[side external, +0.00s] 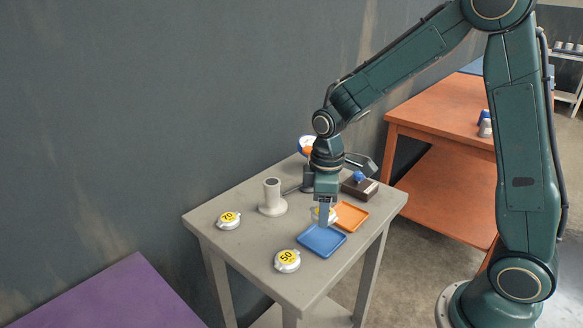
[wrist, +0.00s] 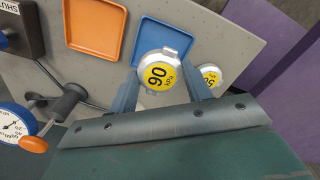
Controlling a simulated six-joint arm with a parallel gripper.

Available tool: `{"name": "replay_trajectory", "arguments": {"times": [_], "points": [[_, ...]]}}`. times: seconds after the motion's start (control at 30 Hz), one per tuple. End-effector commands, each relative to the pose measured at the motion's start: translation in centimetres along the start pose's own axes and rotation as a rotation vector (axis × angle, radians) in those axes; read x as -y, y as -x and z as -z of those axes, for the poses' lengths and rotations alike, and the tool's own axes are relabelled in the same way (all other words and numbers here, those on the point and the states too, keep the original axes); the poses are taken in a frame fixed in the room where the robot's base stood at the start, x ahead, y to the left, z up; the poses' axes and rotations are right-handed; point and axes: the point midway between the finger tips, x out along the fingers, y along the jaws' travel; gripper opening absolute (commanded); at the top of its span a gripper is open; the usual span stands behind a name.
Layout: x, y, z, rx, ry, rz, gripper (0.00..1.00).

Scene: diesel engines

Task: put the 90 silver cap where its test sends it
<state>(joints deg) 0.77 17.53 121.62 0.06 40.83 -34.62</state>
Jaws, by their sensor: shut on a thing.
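The silver cap with a yellow "90" label (wrist: 160,71) sits between the two fingers of my gripper (wrist: 163,88) in the wrist view, and the gripper is shut on it. In the side view my gripper (side external: 324,216) points down over the table by the trays and mostly hides the cap. The blue tray (side external: 321,243) is close by the fingers, and in the wrist view the cap overlaps its edge. The orange tray (side external: 353,217) lies beside the blue one. A gauge (wrist: 12,124) shows partly in the wrist view; its reading is unclear.
A "70" cap (side external: 229,220) and a "50" cap (side external: 287,260) lie on the grey table (side external: 245,248). A pale post (side external: 272,196) stands behind. A dark block with a blue knob (side external: 360,188) and a lever with an orange knob (wrist: 33,145) are near the gripper.

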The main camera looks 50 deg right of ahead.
Motion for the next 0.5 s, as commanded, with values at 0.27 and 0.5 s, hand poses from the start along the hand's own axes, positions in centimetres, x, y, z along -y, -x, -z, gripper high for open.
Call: {"name": "replay_trajectory", "arguments": {"times": [0.27, 0.5], "points": [[0.0, -2.0, 0.0, 0.0, 0.0, 0.0, 0.22], [0.0, -2.6, 0.0, 0.002, 0.0, 0.001, 0.22]]}}
